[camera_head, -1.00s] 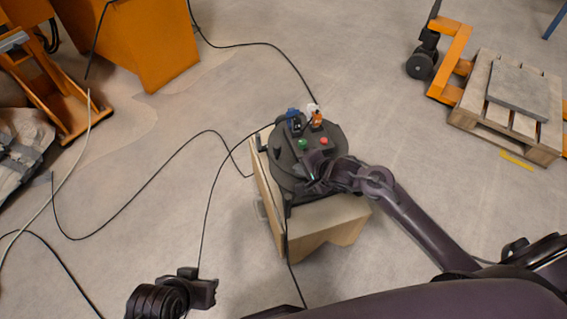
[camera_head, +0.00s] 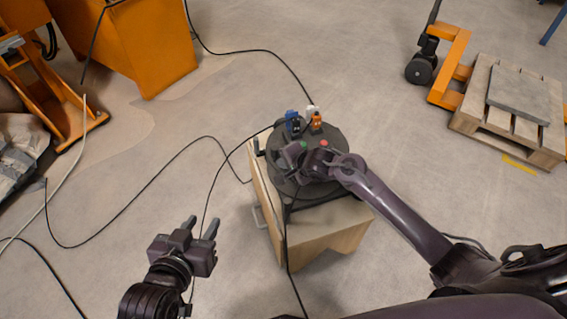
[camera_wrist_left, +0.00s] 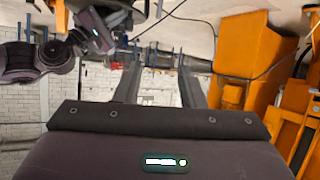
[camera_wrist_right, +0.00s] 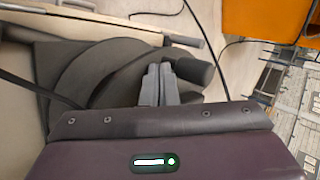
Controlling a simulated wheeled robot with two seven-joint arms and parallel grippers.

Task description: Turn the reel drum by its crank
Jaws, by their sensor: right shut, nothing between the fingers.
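The reel drum (camera_head: 330,136) is a dark round disc on top of a wooden box. It also shows in the right wrist view (camera_wrist_right: 80,72). A dark cylindrical knob (camera_wrist_right: 195,70), which looks like the crank's grip, stands just right of my right fingertips in the right wrist view; I cannot tell if they touch. My right gripper (camera_wrist_right: 158,72) is shut and empty, over the drum; its arm hides part of the drum in the head view. My left gripper (camera_head: 201,226) is open and empty, left of the box and apart from it.
The wooden box (camera_head: 325,232) stands on the floor. Blue and orange connectors (camera_head: 316,121) sit at the drum's far edge. Black cables cross the floor on the left. An orange pallet jack (camera_head: 450,60) with a wooden pallet (camera_head: 500,122) stands far right. An orange cabinet (camera_head: 145,50) stands far left.

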